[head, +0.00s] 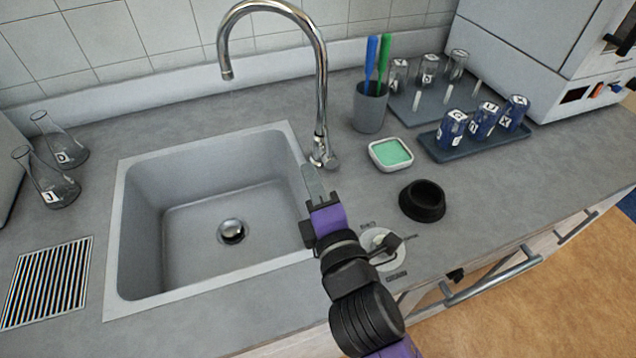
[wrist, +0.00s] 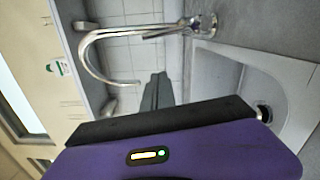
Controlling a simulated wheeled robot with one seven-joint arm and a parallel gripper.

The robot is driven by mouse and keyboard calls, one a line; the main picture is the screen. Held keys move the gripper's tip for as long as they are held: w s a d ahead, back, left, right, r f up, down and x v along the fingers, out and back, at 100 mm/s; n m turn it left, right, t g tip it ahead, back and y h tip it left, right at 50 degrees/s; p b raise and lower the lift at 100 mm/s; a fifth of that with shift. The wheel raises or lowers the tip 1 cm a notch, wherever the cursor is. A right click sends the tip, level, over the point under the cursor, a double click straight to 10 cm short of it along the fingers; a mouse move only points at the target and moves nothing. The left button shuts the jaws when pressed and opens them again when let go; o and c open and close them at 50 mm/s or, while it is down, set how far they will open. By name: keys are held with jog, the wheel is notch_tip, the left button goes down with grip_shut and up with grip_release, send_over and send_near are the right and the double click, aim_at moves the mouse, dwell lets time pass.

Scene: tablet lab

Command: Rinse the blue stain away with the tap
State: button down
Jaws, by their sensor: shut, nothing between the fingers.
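The chrome gooseneck tap (head: 321,75) stands behind the right rear of the sink (head: 140,230), its spout over the basin. No water shows at the spout. The tap's small side lever (head: 331,160) is at its base; the tap also shows in the wrist view (wrist: 88,52). The basin looks plain grey around its drain (head: 232,231); I make out no blue stain. My gripper (head: 312,178) is shut and empty above the sink's right rim, just in front of the tap base in the picture. Its fingers also show in the wrist view (wrist: 157,92).
A dial with a black handle (head: 387,244) sits beside my arm. A black ring holder (head: 423,201), a green sponge dish (head: 391,154), a brush cup (head: 369,108) and a tray of blue vials (head: 470,150) stand right. Flasks (head: 52,185) stand left, near a vent grille (head: 45,283).

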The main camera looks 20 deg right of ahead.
aim_at(326, 136)
jog(key=w+d+p, duration=0.2)
jog(key=w+d, duration=0.2)
jog(key=w, duration=0.2)
jog(key=shift+r, duration=0.35)
jog(key=shift+p, duration=0.3)
jog(key=shift+d+r+m+p, duration=0.3)
jog(key=shift+d+m+p, duration=0.55)
jog(key=shift+m+p, duration=0.3)
jog(key=shift+a+f, duration=0.1)
